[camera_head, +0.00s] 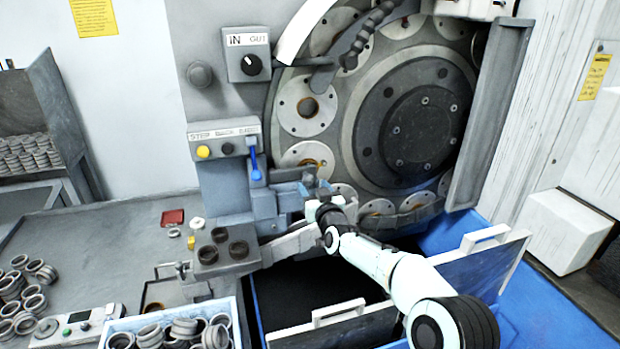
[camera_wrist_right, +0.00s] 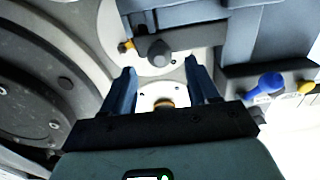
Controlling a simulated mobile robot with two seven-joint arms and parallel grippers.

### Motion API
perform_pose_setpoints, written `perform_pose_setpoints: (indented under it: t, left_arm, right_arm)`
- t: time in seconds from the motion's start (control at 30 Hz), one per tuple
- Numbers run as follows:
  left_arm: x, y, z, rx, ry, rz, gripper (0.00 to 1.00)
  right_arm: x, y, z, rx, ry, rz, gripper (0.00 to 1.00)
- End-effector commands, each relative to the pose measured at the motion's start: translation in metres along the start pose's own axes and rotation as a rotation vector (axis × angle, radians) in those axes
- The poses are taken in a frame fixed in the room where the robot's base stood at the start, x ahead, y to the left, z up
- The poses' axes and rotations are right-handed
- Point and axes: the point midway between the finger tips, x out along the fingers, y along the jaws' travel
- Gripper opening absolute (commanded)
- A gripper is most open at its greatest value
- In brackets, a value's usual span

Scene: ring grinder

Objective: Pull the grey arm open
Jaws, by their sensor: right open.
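A blue-grey arm (camera_head: 265,205) sits at the lower left of the ring grinder's round face (camera_head: 350,130). My right gripper (camera_head: 308,190) is at its right end, in front of the wheel. In the right wrist view, the grey arm (camera_wrist_right: 185,17) crosses the top, with a dark rounded knob (camera_wrist_right: 158,54) below it. My right gripper (camera_wrist_right: 163,82) is open, its two fingers spread below the knob with nothing visible between them. I cannot tell in the head view whether the fingers touch the arm. My left gripper is out of view.
Dark rings stand on a small block (camera_head: 210,258) below. A grey door panel (camera_head: 490,110) stands right of the wheel.

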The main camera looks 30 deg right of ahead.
Motion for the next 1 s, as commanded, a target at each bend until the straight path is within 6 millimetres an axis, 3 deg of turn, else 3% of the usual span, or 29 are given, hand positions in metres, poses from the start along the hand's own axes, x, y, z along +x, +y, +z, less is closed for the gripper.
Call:
perform_pose_setpoints:
  t: [0.2,0.6,0.67,0.8,1.0]
  left_arm:
    - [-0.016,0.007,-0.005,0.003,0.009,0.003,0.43]
    - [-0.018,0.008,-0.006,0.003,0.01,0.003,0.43]
    - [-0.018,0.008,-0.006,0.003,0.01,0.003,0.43]
    - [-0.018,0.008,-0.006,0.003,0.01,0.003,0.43]
    - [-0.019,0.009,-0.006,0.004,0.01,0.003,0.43]
  right_arm:
    - [0.028,0.0,-0.002,0.0,0.0,0.0,0.59]
    - [0.034,0.0,0.001,0.0,0.0,0.0,0.59]
    - [0.034,0.0,0.001,0.0,0.0,0.0,0.43]
    - [0.034,0.0,0.0,0.0,0.0,0.0,0.0]
    - [0.034,0.0,0.0,0.0,0.0,0.002,0.0]
